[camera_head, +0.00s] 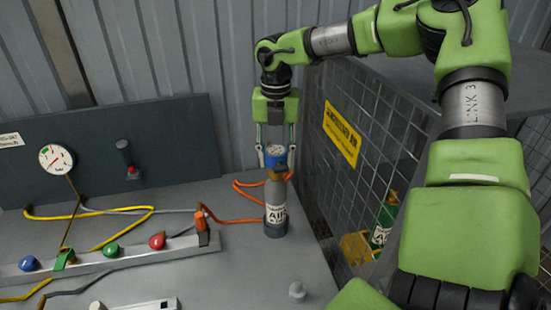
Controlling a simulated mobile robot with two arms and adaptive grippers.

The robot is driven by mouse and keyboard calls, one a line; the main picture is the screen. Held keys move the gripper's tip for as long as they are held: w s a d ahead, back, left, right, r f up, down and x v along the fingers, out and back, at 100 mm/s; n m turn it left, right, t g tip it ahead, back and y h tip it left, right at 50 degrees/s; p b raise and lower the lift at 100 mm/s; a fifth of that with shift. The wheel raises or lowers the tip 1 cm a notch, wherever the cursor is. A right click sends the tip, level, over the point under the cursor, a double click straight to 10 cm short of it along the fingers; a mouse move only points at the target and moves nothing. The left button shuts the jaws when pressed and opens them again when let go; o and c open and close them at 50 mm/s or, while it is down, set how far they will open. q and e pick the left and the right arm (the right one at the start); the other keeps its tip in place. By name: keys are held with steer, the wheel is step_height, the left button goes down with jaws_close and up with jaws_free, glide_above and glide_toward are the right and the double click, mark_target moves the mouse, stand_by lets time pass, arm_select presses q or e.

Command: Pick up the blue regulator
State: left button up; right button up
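The blue regulator (275,154) is at the back of the grey bench, right of the picture's middle. It is directly above the neck of a grey bottle marked AIR (275,213), which stands upright; I cannot tell whether the two touch. My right gripper (276,162) points straight down from above. Its two fingers lie close against the left and right sides of the regulator and appear shut on it. My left gripper is not in view.
A mesh cage (358,165) with a yellow sign stands right of the bottle. An orange hose (240,219) runs behind the bottle. A rail (130,252) with coloured knobs and a gauge panel (95,150) are at left. A small grey knob (297,291) stands in front.

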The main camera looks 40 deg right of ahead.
steer(key=shift+w+r, duration=0.1)
steer(key=shift+r, duration=0.3)
step_height(320, 180, up, 8)
steer(key=shift+r+b, duration=0.25)
steer(key=shift+b, duration=0.75)
steer(key=shift+r, duration=0.4)
